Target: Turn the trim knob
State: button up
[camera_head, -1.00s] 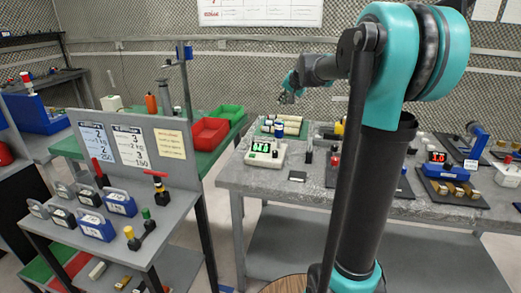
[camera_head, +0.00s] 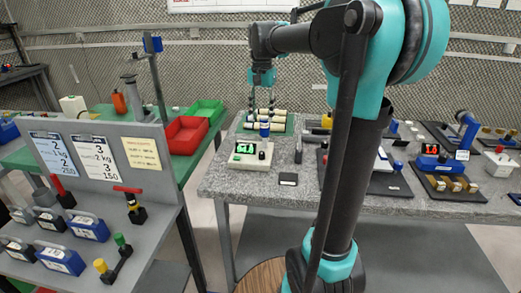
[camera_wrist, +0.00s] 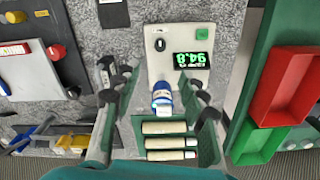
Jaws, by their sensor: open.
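A pale instrument box (camera_head: 250,160) with a green lit display (camera_head: 245,148) stands near the front left of the grey stone table. In the wrist view the display (camera_wrist: 191,60) is upside down and appears to read 94.8. A small black knob with a light mark (camera_wrist: 160,44) sits on the box beside it. A blue bottle with a white label (camera_wrist: 162,100) stands at the box's near edge in that view. It also shows in the head view (camera_head: 264,130). My gripper (camera_head: 262,108) points down above this area, open, its fingers apart on either side of the bottle in the wrist view, touching nothing visibly.
Several cream rollers (camera_wrist: 168,142) lie in a green tray beside the bottle. Red (camera_head: 187,135) and green (camera_head: 205,110) bins stand left on another table. A grey panelled stand (camera_head: 100,165) fills the left foreground.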

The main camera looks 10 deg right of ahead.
aim_at(262, 152)
notch_tip(262, 152, down, 15)
jog(key=shift+f, duration=0.15)
dwell(0.4)
grip_shut()
